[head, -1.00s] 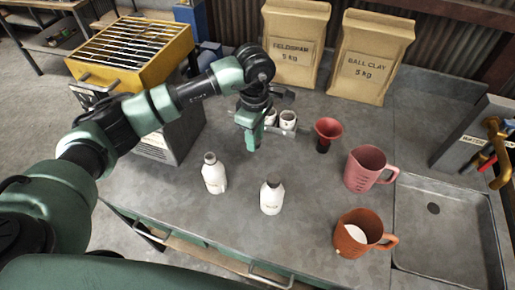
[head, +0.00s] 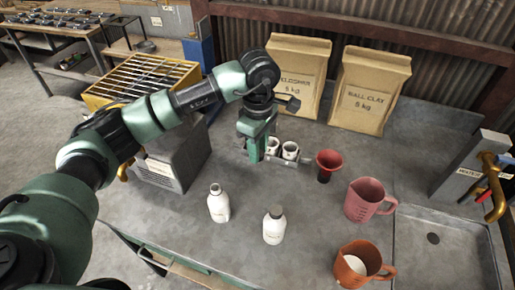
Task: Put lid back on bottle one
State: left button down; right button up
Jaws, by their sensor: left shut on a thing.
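Two white bottles stand upright on the grey bench, a left bottle (head: 219,207) and a right bottle (head: 274,229). Their labels are too small to read, so I cannot tell which is bottle one. The right bottle has a grey top; whether the left bottle's narrow top is capped is unclear. My left gripper (head: 256,158) points down behind the bottles, left of two small white cups (head: 290,150). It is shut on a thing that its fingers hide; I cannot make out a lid. My right gripper is out of view.
A red funnel (head: 328,161), a pink jug (head: 367,201) and an orange jug (head: 358,266) stand right of the bottles, before the sink (head: 440,240). Two clay bags (head: 368,90) stand at the back. A yellow rack (head: 140,80) is behind my left arm. Bench around the bottles is clear.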

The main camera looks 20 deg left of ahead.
pick_arm(q)
jog(key=s+a+f+m+b, duration=0.1)
jog(key=s+f+m+b, duration=0.2)
jog(key=s+m, duration=1.2)
jog(key=shift+s+a+f+m+b, duration=0.15)
jog(key=shift+s+a+m+b, duration=0.25)
jog(key=shift+b, duration=0.8)
